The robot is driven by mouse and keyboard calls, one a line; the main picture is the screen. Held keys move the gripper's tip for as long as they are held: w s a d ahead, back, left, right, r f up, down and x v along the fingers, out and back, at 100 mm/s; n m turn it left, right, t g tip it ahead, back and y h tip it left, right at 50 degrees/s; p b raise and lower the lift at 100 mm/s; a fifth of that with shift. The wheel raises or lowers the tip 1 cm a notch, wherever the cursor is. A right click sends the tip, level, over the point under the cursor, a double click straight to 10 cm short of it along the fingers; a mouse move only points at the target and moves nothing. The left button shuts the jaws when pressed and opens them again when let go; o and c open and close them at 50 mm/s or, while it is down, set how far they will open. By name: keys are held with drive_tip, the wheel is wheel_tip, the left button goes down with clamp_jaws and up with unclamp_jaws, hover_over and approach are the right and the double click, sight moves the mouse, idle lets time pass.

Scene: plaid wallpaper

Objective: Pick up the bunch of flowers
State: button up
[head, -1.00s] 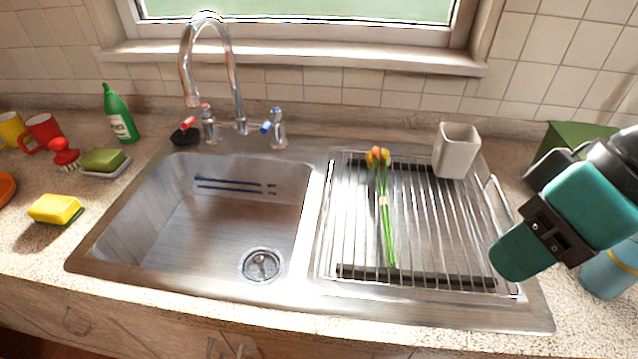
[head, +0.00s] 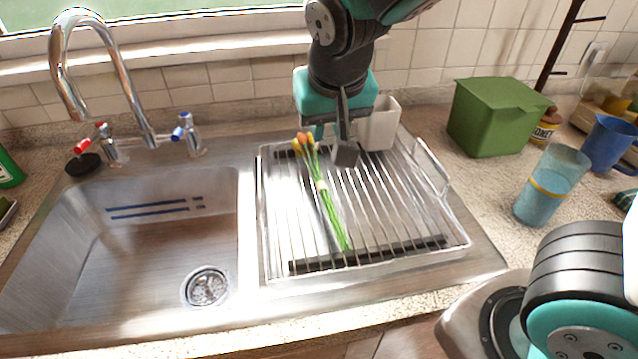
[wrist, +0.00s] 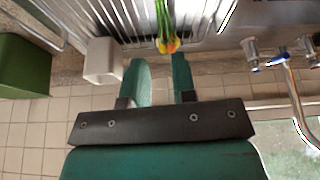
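The bunch of flowers (head: 325,195) lies on the wire drying rack (head: 400,245), with orange and yellow heads toward the back and green stems toward the front. A pale band wraps the stems. My gripper (head: 331,146) is above the back of the rack, close to the flower heads and slightly to their right in the head view. In the wrist view my gripper (wrist: 160,62) is open, with two teal fingers apart and nothing between them. The flower heads (wrist: 168,44) show just beyond the fingertips, nearer the right finger.
A beige cup (head: 380,125) stands at the rack's back right, close beside my gripper. The empty sink basin (head: 140,245) and faucet (head: 105,75) are to the left. A green box (head: 492,118) and a blue glass (head: 550,187) stand on the counter to the right.

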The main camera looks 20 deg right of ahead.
hover_over(319, 177)
drive_tip(key=s, duration=0.2)
wheel_tip(319, 177, down, 10)
drive_tip(key=shift+w+r, duration=0.1)
drive_tip(key=shift+w, duration=0.05)
drive_tip(key=shift+p+x, duration=0.45)
drive_tip(key=shift+x, duration=2.3)
drive_tip(key=shift+a, duration=0.2)
clamp_jaws()
